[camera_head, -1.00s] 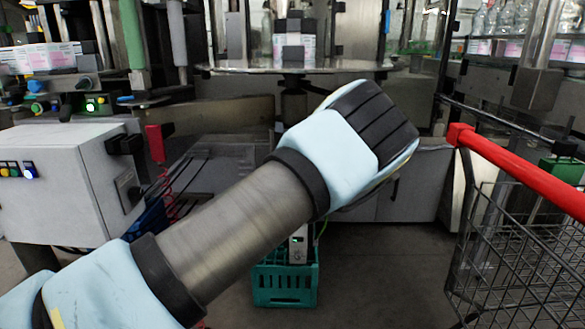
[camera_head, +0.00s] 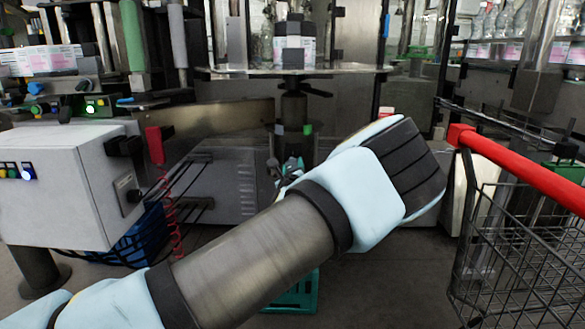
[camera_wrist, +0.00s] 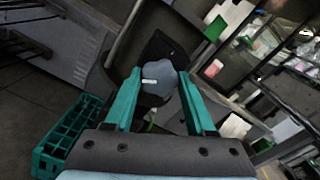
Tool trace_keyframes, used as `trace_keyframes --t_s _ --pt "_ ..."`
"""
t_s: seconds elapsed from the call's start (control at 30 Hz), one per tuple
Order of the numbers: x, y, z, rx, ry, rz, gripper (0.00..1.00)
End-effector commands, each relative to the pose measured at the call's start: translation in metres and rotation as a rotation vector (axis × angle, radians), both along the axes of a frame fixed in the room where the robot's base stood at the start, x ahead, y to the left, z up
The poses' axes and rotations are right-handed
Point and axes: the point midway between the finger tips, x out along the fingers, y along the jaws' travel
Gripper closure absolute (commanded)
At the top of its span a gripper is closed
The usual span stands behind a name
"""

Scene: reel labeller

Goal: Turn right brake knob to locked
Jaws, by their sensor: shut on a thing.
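A blue-grey lobed knob (camera_wrist: 161,79) with a white mark sits between my green fingertips in the wrist view. The white mark lies nearly level in that picture. My gripper (camera_wrist: 160,74) is shut on the knob, one finger on each side. Behind the knob is a dark part of the machine. In the head view my forearm covers the knob, and only a bit of my green gripper (camera_head: 290,172) shows past it. I cannot read any locked marking.
A green crate (camera_head: 297,297) stands on the floor, partly behind my arm; it also shows at left in the wrist view (camera_wrist: 62,138). A red-handled wire cart (camera_head: 520,235) stands at right. A white control box (camera_head: 60,190) stands at left.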

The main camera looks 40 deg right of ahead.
Motion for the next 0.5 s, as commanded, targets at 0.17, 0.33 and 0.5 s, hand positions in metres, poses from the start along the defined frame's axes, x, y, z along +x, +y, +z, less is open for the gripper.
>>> trace_keyframes --t_s 0.17,0.33,0.5 --pt "-0.0001 0.0001 -0.0006 0.001 0.000 0.000 0.35" --pt "-0.0001 0.0000 -0.0005 0.001 0.001 0.000 0.15" --pt "-0.0001 0.0000 -0.0004 0.001 0.001 0.000 0.15"
